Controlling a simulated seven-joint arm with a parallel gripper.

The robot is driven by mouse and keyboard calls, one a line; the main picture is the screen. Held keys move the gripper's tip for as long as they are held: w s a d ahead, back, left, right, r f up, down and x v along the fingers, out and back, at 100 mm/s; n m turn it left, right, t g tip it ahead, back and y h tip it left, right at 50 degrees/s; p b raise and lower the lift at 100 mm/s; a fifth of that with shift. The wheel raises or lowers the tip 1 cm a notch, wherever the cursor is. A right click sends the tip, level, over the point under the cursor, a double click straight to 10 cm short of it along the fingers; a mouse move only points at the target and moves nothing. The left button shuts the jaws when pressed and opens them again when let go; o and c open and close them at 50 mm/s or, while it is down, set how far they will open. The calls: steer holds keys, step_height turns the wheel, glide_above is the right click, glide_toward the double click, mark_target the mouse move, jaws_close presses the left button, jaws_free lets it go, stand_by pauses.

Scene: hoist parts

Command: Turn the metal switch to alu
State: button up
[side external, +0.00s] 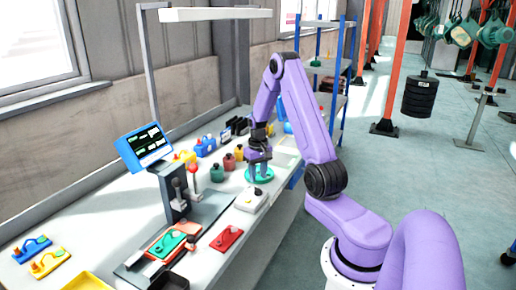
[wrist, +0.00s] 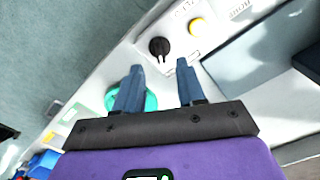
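A white control box (side external: 250,201) stands near the front edge of the workbench. In the wrist view it carries a black rotary knob (wrist: 159,47), which looks like the metal switch, with a yellow button (wrist: 196,27) beside it. Small printed labels are near them, too blurred to read surely. My gripper (side external: 259,174) points down just behind the box in the side view. In the wrist view my gripper (wrist: 159,66) is open and empty, its two blue fingers apart. The knob lies ahead of the fingertips, between their lines, and is not touched.
A teal round dish (side external: 262,176) is under my gripper, partly hidden by a finger in the wrist view (wrist: 148,101). A blue-framed screen (side external: 145,146) and a grey machine post stand left. Dark bottles (side external: 217,173) and colored parts sit behind. A red plate (side external: 227,238) lies in front.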

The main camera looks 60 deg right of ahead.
mark_target(258, 188)
step_height(258, 188, up, 12)
stand_by(0.4)
steer(key=shift+r, duration=0.1)
steer(key=s+a+r+n, duration=0.15)
steer(key=a+n, duration=0.35)
steer(key=a, duration=0.8)
steer(key=s+a+r+n, duration=0.15)
steer(key=a+n, duration=0.25)
steer(key=a, duration=1)
steer(key=s+a+n, duration=0.4)
steer(key=s+n, duration=0.1)
steer(key=s, duration=0.5)
steer(key=s+a+n, duration=0.4)
steer(key=s+a, duration=0.1)
steer(key=s, duration=0.5)
steer(key=shift+s+f+n, duration=0.15)
steer(key=shift+n, duration=0.25)
